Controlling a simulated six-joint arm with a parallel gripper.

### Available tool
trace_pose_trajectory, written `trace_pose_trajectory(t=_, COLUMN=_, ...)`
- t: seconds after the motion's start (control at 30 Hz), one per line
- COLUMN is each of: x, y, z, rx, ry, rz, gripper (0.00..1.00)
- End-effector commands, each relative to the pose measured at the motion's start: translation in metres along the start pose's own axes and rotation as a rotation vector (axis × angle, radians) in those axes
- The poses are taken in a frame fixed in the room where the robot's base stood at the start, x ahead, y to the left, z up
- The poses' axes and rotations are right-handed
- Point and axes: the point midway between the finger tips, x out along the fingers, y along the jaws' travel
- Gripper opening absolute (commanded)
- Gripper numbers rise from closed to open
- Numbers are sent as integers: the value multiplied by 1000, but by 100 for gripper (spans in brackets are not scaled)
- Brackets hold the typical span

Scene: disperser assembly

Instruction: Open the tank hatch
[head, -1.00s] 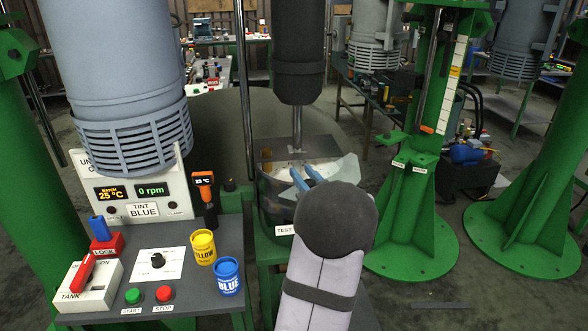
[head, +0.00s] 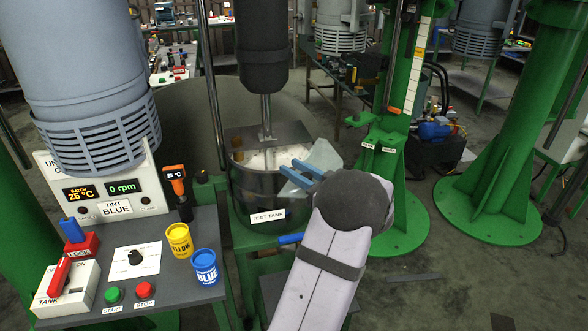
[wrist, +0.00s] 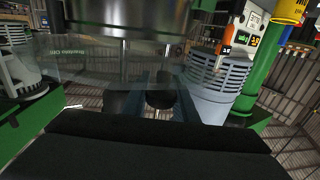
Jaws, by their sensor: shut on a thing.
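The test tank (head: 262,205) is a dark round vessel with a white label, under the stirrer shaft. Its top shows an opening with pale, frothy-looking contents (head: 262,158). The hatch (head: 326,155) is a pale see-through panel, tilted up at the tank's right side. In the wrist view a clear panel (wrist: 110,75) with faint lettering spreads across the left and middle. My gripper (head: 291,168), with blue fingers, is at the hatch and shut on it. The exact contact is partly hidden by my wrist.
The control table (head: 190,278) at the left carries a blue cup (head: 206,267), a yellow cup (head: 179,240), a lock and buttons. The dark stirrer motor (head: 262,50) hangs above the tank. A green column (head: 400,180) stands to the right, with open floor in front.

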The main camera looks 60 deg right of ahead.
Motion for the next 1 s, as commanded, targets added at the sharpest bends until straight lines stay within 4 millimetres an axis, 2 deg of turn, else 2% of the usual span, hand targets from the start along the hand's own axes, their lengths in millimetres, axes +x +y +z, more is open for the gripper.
trace_pose_trajectory(t=0.13, x=0, y=0, z=-3, rx=-6, ry=6, rz=0, gripper=0)
trace_pose_trajectory(t=0.17, x=1, y=0, z=-4, rx=-6, ry=6, rz=0, gripper=33)
trace_pose_trajectory(t=0.2, x=1, y=0, z=-3, rx=-6, ry=6, rz=0, gripper=43)
trace_pose_trajectory(t=0.23, x=0, y=0, z=-3, rx=-5, ry=5, rz=0, gripper=45)
trace_pose_trajectory(t=0.63, x=-5, y=1, z=-1, rx=-3, ry=3, rz=3, gripper=45)
trace_pose_trajectory(t=1.0, x=-52, y=1, z=0, rx=-5, ry=3, rz=5, gripper=45)
